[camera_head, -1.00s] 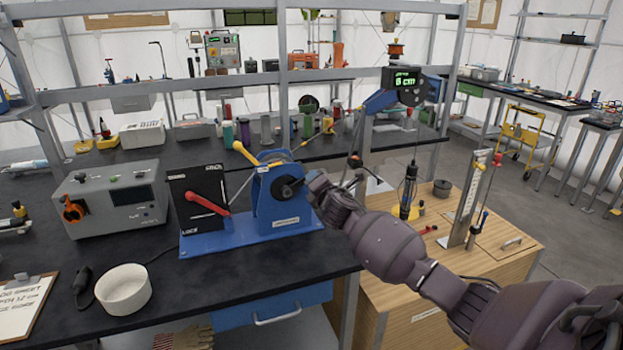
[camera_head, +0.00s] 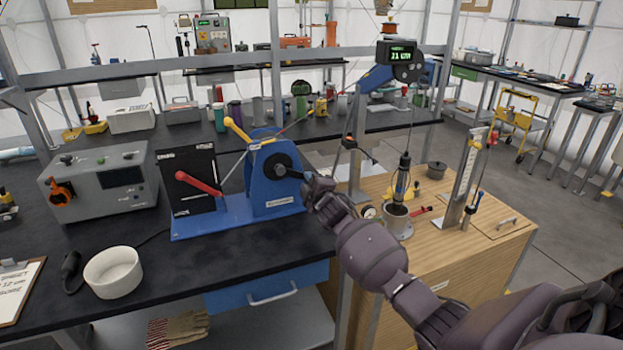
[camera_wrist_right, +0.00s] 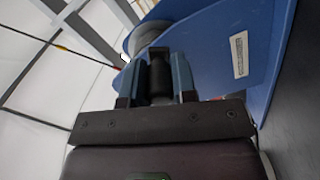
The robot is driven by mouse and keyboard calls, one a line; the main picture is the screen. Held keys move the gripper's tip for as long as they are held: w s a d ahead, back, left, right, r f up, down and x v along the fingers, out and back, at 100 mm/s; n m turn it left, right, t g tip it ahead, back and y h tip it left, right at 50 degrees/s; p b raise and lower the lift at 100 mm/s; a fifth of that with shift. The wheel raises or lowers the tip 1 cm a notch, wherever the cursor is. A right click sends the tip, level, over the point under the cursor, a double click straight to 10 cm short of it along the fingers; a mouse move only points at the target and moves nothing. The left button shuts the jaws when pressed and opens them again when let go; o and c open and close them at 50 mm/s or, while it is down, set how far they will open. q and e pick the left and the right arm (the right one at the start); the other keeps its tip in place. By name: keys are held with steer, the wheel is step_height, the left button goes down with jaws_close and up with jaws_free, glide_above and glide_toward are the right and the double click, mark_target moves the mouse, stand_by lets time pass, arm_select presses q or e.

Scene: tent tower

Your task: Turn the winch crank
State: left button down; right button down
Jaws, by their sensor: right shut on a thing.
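The blue winch (camera_head: 278,165) stands on a blue base plate on the black bench. It carries a drum, a yellow lever (camera_head: 238,130) and a black crank (camera_head: 287,173) on its right side. My right gripper (camera_head: 310,186) is at the crank's outer end. In the right wrist view the fingers (camera_wrist_right: 157,80) are shut on the black crank grip (camera_wrist_right: 160,78), beside the blue winch side plate. A cable runs over a blue arm with a green digital readout (camera_head: 397,54). A dark cylindrical tool (camera_head: 402,180) hangs below it, just above or in a grey cup (camera_head: 398,222). My left gripper is not in view.
A black panel with a red lever (camera_head: 198,184) stands left of the winch. A grey instrument box (camera_head: 105,182) and a white bowl (camera_head: 113,272) are further left. A wooden cabinet (camera_head: 470,260) with an upright scale stands right of the bench.

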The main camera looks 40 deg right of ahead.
steer(key=shift+w+a+f+m, duration=0.1)
steer(key=shift+a+f+m, duration=0.2)
steer(key=shift+f+m, duration=0.25)
steer(key=shift+a+f+m, duration=0.25)
steer(key=shift+f+m, duration=0.1)
steer(key=shift+m, duration=0.3)
steer(key=c, duration=0.9)
jaws_free()
steer(key=v, duration=1.1)
steer(key=shift+r+p, duration=0.1)
steer(key=shift+p, duration=0.2)
steer(key=shift+w, duration=0.1)
